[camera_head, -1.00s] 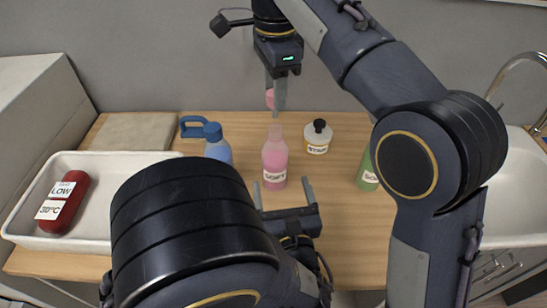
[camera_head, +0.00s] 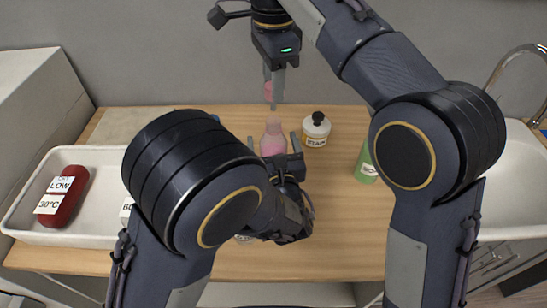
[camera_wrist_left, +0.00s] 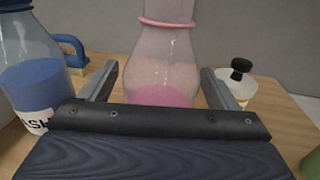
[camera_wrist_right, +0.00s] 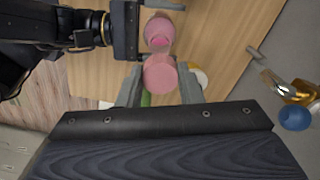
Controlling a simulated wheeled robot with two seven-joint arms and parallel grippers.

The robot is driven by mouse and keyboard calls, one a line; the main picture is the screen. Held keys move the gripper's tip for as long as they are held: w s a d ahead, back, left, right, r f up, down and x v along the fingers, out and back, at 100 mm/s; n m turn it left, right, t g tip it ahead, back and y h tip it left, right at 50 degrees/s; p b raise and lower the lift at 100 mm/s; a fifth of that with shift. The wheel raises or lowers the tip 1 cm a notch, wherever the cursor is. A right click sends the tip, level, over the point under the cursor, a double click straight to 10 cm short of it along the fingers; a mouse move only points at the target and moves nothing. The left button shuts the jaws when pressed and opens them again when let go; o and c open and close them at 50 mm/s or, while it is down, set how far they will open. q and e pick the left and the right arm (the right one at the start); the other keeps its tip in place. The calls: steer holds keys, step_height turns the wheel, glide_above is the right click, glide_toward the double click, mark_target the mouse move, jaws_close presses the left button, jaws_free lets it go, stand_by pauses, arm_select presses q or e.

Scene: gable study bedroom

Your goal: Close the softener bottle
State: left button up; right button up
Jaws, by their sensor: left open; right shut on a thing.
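The pink softener bottle (camera_head: 273,139) stands upright on the wooden counter, its neck without a cap; its pink body fills the middle of the left wrist view (camera_wrist_left: 163,80). My left gripper (camera_head: 274,146) is open, its fingers on either side of the bottle; I cannot tell whether they touch it. My right gripper (camera_head: 273,88) is shut on the pink cap (camera_head: 267,92) above the bottle. The cap shows between its fingers in the right wrist view (camera_wrist_right: 160,75), apart from the bottle (camera_wrist_right: 158,32).
A starch bottle with a black stopper (camera_head: 316,131) stands right of the softener, a green bottle (camera_head: 364,168) further right. A blue wash bottle (camera_wrist_left: 32,85) stands left. A white basin (camera_head: 22,205) holds a red bottle (camera_head: 62,196). A sink (camera_head: 518,190) is at right.

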mark_target(273, 120)
arm_select(q)
steer(key=shift+w, duration=0.25)
steer(key=shift+c, duration=0.4)
steer(key=c, duration=1.4)
steer(key=shift+o, duration=0.2)
arm_select(e)
steer(key=shift+f, duration=2.5)
steer(key=shift+f, duration=0.85)
steer(key=shift+f, duration=0.55)
